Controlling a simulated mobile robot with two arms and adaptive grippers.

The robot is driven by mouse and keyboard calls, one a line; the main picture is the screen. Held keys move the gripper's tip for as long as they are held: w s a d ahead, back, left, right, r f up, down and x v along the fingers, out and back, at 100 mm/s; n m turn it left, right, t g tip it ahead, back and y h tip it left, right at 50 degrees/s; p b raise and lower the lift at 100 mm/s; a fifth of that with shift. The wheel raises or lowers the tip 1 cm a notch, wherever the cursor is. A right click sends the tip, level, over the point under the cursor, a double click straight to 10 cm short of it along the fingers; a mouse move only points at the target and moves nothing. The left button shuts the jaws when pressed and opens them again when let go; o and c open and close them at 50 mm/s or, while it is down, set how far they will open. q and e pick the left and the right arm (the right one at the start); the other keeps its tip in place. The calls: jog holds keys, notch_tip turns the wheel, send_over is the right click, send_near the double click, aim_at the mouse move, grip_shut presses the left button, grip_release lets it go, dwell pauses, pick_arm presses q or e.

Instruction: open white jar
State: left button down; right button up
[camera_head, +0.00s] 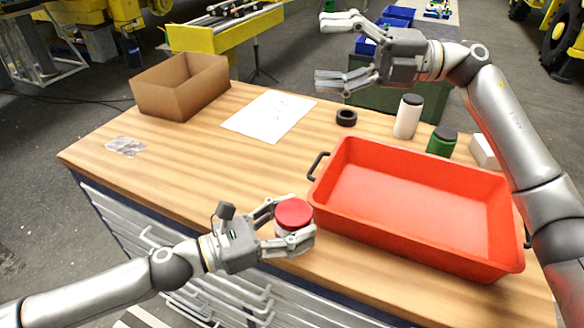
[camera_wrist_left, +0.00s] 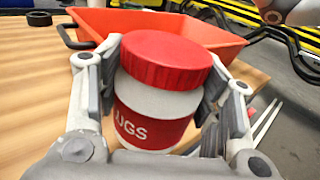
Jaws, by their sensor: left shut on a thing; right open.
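The white jar (camera_wrist_left: 155,100) has a red label with white letters and a red lid (camera_wrist_left: 165,58). In the head view its red lid (camera_head: 293,214) shows near the table's front edge, left of the red tray. My left gripper (camera_head: 290,225) is shut around the jar's body, below the lid. The jar is upright and the lid sits on it. I cannot tell whether the jar touches the table. My right gripper (camera_head: 335,50) is open and empty, raised above the back of the table.
A red tray (camera_head: 420,245) fills the table's right part. A cardboard box (camera_head: 170,96), paper (camera_head: 268,115) and a clear bag (camera_head: 126,146) lie left.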

jog(key=s+a+f+n+g+h, duration=0.3)
jog(key=s+a+f+n+h, duration=0.3)
jog(key=s+a, duration=0.25)
jog(key=n+t+h, duration=0.1)
jog(key=t+h, duration=0.2)
jog(key=h, duration=0.9)
send_over(292, 212)
jog(key=a, duration=0.1)
notch_tip(292, 212, down, 8)
jog(key=shift+s+r, duration=0.15)
jog(key=shift+r, duration=0.05)
jog(key=shift+d+f+t, duration=0.1)
jog(key=shift+d+t, duration=0.2)
jog(key=shift+d, duration=0.05)
jog(key=shift+d+f+h, duration=0.15)
jog(key=shift+f+h, duration=0.05)
jog(key=shift+h, duration=0.1)
jog(key=f, duration=0.7)
jog(key=shift+w+f, duration=0.2)
jog(key=shift+f, duration=0.1)
jog(key=shift+c, duration=0.2)
